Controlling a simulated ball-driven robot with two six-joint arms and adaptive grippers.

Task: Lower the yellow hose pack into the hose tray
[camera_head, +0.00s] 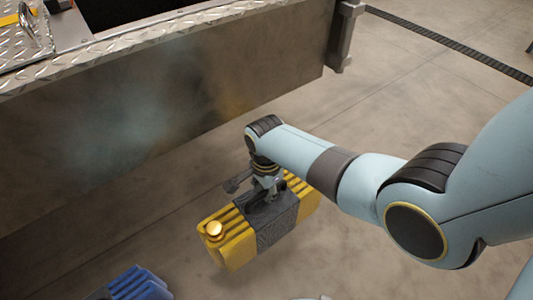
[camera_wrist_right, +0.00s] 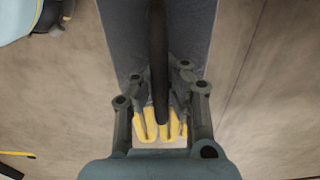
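The yellow hose pack (camera_head: 228,247) is a ribbed yellow block with a grey band around its middle and a round gold cap at its near end. My right gripper (camera_head: 268,188) points down at its top and is shut on the dark handle (camera_wrist_right: 158,70), which runs between the fingers in the wrist view. The pack hangs level in front of the bumper, below its top edge. A dark recess (camera_head: 120,12) in the bumper top is cut off by the upper edge; I cannot tell for certain that it is the hose tray. My left gripper is out of view.
The bumper's tall metal front (camera_head: 170,115) stands left of and behind the pack, under a tread-plate top (camera_head: 130,45). A blue pack (camera_head: 133,285) lies at the bottom left. The concrete floor at right is open, with a dark drain strip (camera_head: 450,45) far off.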

